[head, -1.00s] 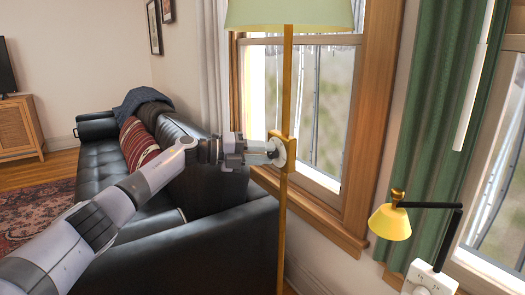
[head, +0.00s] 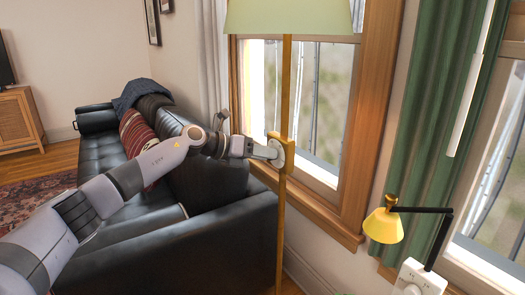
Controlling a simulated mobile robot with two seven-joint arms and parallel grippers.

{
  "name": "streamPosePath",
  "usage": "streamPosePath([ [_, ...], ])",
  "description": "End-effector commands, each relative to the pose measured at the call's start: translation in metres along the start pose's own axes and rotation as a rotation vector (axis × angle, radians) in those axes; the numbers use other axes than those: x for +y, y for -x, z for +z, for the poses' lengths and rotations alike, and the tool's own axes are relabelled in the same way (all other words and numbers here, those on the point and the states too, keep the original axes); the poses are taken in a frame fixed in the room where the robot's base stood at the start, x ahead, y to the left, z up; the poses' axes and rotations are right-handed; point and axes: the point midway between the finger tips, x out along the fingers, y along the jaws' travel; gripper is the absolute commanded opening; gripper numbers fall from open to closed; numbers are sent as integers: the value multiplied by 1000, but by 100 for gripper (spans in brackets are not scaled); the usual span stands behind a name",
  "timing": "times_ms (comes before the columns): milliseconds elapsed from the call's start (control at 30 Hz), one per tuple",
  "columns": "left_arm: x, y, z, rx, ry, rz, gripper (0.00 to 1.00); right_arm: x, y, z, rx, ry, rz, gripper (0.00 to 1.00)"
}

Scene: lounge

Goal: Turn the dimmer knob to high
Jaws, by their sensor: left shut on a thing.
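The dimmer knob (head: 276,153) is a light round disc on a small brass plate (head: 288,144) partway up the brass pole (head: 284,215) of a floor lamp. The lamp's pale green shade (head: 289,17) is at the top of the head view. My left gripper (head: 268,152) reaches in from the left and is shut on the knob. Its fingers hide part of the knob, and I cannot read any marking on it. My right gripper is not in view.
A black leather sofa (head: 205,225) stands behind and below my left arm. A wood-framed window (head: 350,130) is behind the lamp. A yellow lamp (head: 384,225) on a black arm and a white socket box (head: 422,276) are at the lower right.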

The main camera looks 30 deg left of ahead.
Motion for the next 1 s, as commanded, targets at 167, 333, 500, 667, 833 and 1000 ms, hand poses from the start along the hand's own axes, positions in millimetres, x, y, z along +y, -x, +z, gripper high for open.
streamPosePath([
  [167, -1, 0, -1, 2, -38, 15, 3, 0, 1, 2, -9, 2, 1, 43],
  [333, 0, 0, -1, 2, -51, 21, 3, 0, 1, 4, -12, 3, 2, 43],
  [500, 0, 0, -1, 2, -52, 22, 3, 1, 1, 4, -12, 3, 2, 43],
  [667, 0, 0, -1, 2, -52, 21, 37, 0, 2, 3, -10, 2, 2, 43],
  [833, 0, 0, -1, 2, -50, 21, 59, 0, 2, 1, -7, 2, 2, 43],
  [1000, 0, 0, 0, 1, -50, 21, 59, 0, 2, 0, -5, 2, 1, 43],
])
